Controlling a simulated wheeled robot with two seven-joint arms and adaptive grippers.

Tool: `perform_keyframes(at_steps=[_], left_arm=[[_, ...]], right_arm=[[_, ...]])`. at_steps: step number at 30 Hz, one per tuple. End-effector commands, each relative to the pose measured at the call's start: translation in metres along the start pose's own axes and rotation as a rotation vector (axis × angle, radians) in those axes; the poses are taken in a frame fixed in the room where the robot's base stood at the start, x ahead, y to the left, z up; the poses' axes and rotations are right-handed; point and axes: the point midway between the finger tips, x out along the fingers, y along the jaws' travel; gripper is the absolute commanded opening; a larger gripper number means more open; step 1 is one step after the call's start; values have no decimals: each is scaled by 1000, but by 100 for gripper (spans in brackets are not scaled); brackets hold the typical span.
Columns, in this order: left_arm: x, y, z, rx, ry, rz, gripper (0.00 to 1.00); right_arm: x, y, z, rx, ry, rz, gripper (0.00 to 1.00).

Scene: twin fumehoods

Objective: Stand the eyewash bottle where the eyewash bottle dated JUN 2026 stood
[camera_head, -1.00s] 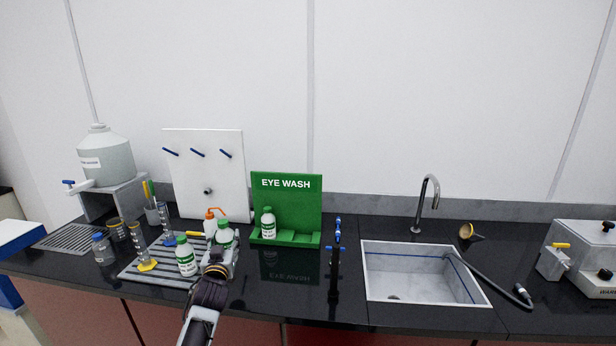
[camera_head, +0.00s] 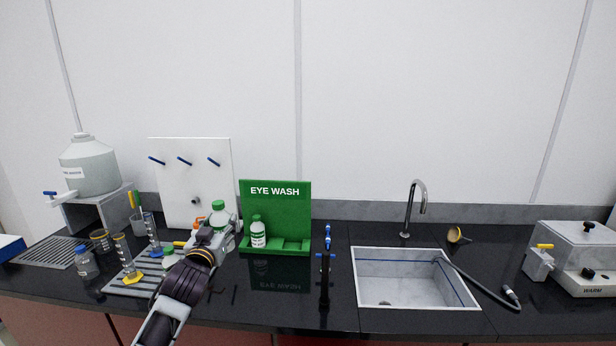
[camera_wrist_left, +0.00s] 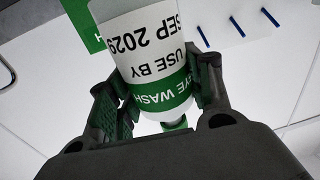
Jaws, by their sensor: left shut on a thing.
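My left gripper (camera_head: 217,232) is shut on an eyewash bottle (camera_head: 219,214) with a green cap, held above the counter left of the green eye wash stand (camera_head: 275,215). In the left wrist view the held bottle (camera_wrist_left: 155,55) reads "USE BY SEP 2029", between the two fingers (camera_wrist_left: 155,100). Another eyewash bottle (camera_head: 258,234) stands in the left place of the stand; its date is too small to read. The stand's places to the right of it look empty. A third white bottle with a green cap (camera_head: 168,260) stands on the drain tray, partly behind my arm. My right gripper is not in view.
The drain tray (camera_head: 125,287) holds measuring cylinders (camera_head: 124,250). An orange-topped wash bottle (camera_head: 199,226) stands near the white peg board (camera_head: 190,180). A black tap with blue levers (camera_head: 326,262) rises right of the stand, before the sink (camera_head: 415,300).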

Motion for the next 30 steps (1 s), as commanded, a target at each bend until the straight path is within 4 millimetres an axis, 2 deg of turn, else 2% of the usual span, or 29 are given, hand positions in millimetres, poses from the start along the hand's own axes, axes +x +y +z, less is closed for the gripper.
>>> perform_keyframes(at_steps=[4, 11, 30], left_arm=[[-13, 6, 1, 0, -1, 15, 18], [-31, 13, 15, -1, -2, 29, 18], [-80, 20, 97, -4, -3, 29, 18]], right_arm=[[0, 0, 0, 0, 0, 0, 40], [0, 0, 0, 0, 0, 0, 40], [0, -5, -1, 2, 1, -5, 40]])
